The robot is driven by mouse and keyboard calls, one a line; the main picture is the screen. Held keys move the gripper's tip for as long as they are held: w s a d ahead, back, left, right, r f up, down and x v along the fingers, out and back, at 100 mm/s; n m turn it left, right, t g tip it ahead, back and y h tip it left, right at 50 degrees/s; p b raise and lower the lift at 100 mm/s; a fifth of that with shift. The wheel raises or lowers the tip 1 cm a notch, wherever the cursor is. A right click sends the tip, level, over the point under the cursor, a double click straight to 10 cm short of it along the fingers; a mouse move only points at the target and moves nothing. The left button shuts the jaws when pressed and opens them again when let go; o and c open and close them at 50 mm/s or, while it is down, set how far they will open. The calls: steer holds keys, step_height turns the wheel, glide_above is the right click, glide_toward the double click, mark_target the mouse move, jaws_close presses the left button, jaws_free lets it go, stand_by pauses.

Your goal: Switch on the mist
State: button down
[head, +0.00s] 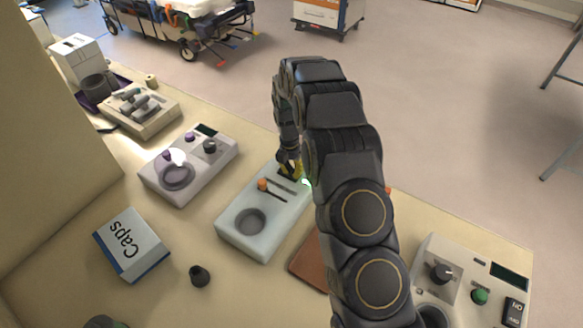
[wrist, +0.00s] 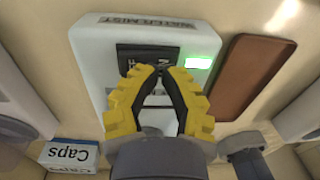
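The mist unit is a pale box (head: 232,222) in the middle of the bench in the head view, with a round recess and an orange-knobbed slider on top. In the wrist view its white casing (wrist: 93,45) carries a label ending in "MIST" (wrist: 150,22). A black rocker switch (wrist: 135,54) sits under the label, and a lit green indicator (wrist: 199,62) is beside it. My gripper (wrist: 163,70) has its yellow fingertips together at the switch's lower edge, holding nothing visible. The fingertips hide part of the switch; contact is unclear. In the head view my gripper (head: 291,172) is at the unit's far end.
A grey device with knobs (head: 205,165) stands left of the mist unit, and another control box (head: 455,255) stands at right. A "Caps" box (head: 131,245) and a dark knob-like piece (head: 200,276) lie in front. A brown pad (wrist: 250,77) lies beside the unit.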

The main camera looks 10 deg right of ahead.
steer(key=shift+w+a+r, duration=0.25)
steer(key=shift+w+a, duration=0.25)
stand_by(0.4)
step_height(320, 180, up, 14)
steer(key=s+d, duration=0.1)
steer(key=shift+s+d, duration=0.25)
steer(key=shift+s, duration=0.05)
stand_by(0.4)
